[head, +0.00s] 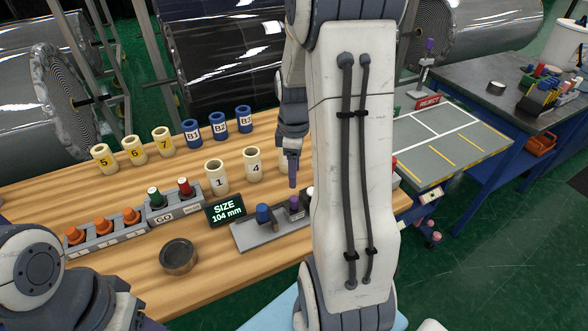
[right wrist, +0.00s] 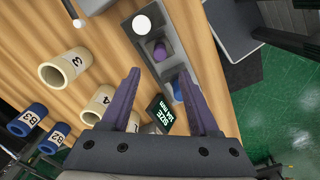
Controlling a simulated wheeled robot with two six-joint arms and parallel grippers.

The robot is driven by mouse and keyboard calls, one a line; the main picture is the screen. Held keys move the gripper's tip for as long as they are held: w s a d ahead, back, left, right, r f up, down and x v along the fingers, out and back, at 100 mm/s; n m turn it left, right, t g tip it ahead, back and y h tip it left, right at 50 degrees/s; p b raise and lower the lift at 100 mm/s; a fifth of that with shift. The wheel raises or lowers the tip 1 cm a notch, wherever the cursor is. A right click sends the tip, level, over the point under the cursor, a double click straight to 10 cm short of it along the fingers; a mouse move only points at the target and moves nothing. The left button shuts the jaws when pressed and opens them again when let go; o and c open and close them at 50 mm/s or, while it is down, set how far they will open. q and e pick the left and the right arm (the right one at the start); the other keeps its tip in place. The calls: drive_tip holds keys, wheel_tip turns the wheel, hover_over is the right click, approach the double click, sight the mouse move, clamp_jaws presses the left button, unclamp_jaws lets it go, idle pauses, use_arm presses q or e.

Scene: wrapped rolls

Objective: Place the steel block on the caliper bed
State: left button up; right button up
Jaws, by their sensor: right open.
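My right gripper (head: 292,170) points down over the wooden table, just above the grey bed (head: 245,235). In the right wrist view it (right wrist: 158,75) is open, with nothing between its purple fingers. The bed carries a blue piece (head: 264,213) and a purple piece (head: 294,203). The purple piece (right wrist: 160,50) shows just beyond the fingertips. A display (head: 226,210) reading "SIZE 104 mm" stands by the bed. I cannot make out a steel block for certain; my right arm hides part of the bed. My left arm shows only at the lower left edge, its fingers not clearly visible.
Several numbered cream rolls (head: 217,177) and blue rolls (head: 219,122) stand behind the bed. A dark round container (head: 179,257) sits in front. A grey marked table (head: 450,140) stands to the right.

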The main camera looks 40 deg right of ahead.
drive_tip(key=shift+r, duration=0.4)
drive_tip(key=s+a+r, duration=0.1)
drive_tip(key=a+r, duration=0.1)
drive_tip(key=a, duration=0.8)
drive_tip(key=s+a+r, duration=0.1)
drive_tip(key=a+r, duration=0.1)
drive_tip(key=a, duration=0.8)
drive_tip(key=s+a+r+m+y, duration=0.1)
drive_tip(key=s+a, duration=1)
drive_tip(key=s, duration=0.3)
drive_tip(key=shift+s+r, duration=0.15)
drive_tip(key=shift+r, duration=0.05)
